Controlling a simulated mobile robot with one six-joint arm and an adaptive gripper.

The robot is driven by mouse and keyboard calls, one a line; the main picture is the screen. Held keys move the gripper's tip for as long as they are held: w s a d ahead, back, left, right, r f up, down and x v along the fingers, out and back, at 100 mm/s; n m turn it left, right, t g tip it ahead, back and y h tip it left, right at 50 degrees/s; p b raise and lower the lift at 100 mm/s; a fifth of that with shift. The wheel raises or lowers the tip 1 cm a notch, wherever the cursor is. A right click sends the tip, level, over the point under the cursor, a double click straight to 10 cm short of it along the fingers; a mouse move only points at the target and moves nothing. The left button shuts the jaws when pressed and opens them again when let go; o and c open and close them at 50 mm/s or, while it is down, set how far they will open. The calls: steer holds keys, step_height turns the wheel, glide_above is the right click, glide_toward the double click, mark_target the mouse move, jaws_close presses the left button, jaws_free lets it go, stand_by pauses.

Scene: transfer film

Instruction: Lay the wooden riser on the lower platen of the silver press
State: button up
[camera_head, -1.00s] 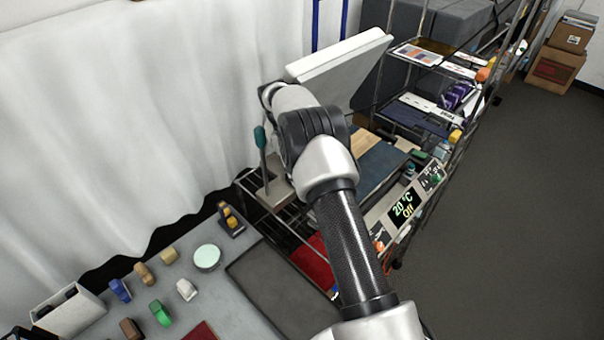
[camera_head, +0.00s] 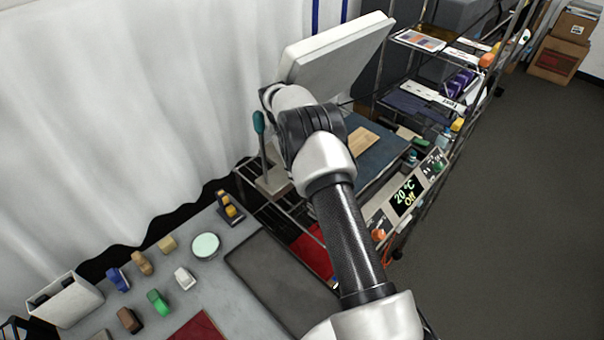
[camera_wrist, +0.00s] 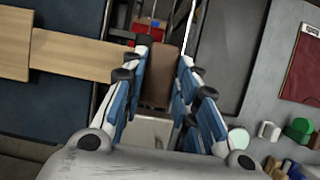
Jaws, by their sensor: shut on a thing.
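The silver press stands open, with its pale upper plate (camera_head: 338,48) raised. Its dark blue lower platen (camera_head: 389,151) also shows in the wrist view (camera_wrist: 58,108). Light wooden boards (camera_head: 352,149) lie over the platen; in the wrist view a narrower board (camera_wrist: 75,56) runs towards my fingers. My gripper (camera_wrist: 163,68) has its blue fingers shut on a plain brown block (camera_wrist: 161,76), perhaps the wooden riser. The block is held to the right of the boards in the wrist view. In the head view my arm hides the gripper and block.
A teal-knobbed lever (camera_head: 259,123) stands left of the press. A grey table (camera_head: 225,222) holds several small blocks and a dark tray (camera_head: 280,279). A wire rack (camera_head: 424,95) stands behind. Floor on the right is clear.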

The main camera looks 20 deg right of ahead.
steer(key=shift+f+b, duration=0.3)
steer(key=shift+f, duration=0.25)
steer(key=o, duration=1.2)
